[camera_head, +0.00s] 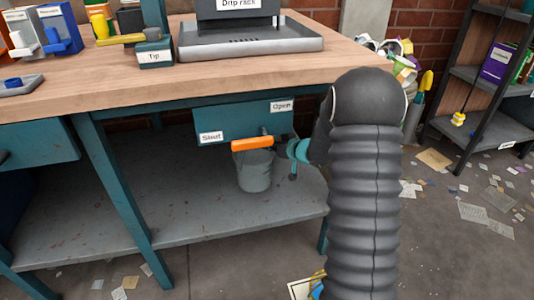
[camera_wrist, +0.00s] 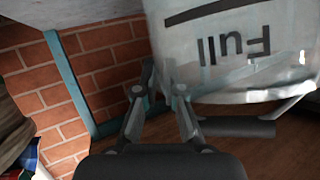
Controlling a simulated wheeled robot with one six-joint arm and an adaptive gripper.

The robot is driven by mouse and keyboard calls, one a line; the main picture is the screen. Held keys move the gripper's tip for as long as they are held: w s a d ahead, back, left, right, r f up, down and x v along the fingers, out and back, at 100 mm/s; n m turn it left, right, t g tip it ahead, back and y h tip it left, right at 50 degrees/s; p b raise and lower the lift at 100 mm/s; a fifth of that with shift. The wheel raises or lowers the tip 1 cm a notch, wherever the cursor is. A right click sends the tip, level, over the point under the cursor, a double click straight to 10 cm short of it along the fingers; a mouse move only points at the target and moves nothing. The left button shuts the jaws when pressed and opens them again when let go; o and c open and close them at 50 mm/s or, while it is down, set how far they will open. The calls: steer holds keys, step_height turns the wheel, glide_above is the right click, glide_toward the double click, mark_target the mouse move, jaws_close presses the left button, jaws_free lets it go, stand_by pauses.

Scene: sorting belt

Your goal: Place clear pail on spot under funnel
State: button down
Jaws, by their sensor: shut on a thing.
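The clear pail (camera_head: 255,172) shows in the head view below the orange lever (camera_head: 252,144), over the lower shelf. I cannot tell whether it touches the shelf. In the wrist view the pail (camera_wrist: 240,65) fills the upper right, with its "Full" mark upside down in the picture. My gripper (camera_wrist: 163,92) is shut on the pail near its rim, and the exact grip is partly hidden. In the head view my arm hides most of the gripper. I cannot make out the funnel or the spot.
A teal panel (camera_head: 222,122) with "Shut" and "Open" labels hangs under the workbench (camera_head: 130,83). The bench leg (camera_head: 115,180) stands left of the pail. The lower shelf (camera_head: 190,215) has bare room left of the pail. A drip rack (camera_head: 250,42) stands on top.

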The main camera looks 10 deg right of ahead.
mark_target(267, 152)
steer(key=shift+w+a, duration=0.25)
steer(key=shift+w, duration=0.15)
steer(key=f, duration=0.1)
steer(key=f+b, duration=0.1)
steer(key=f, duration=0.1)
steer(key=shift+w+a+f, duration=0.1)
steer(key=shift+w+f, duration=0.1)
steer(key=shift+f, duration=0.1)
steer(key=c, duration=1.3)
jaws_free()
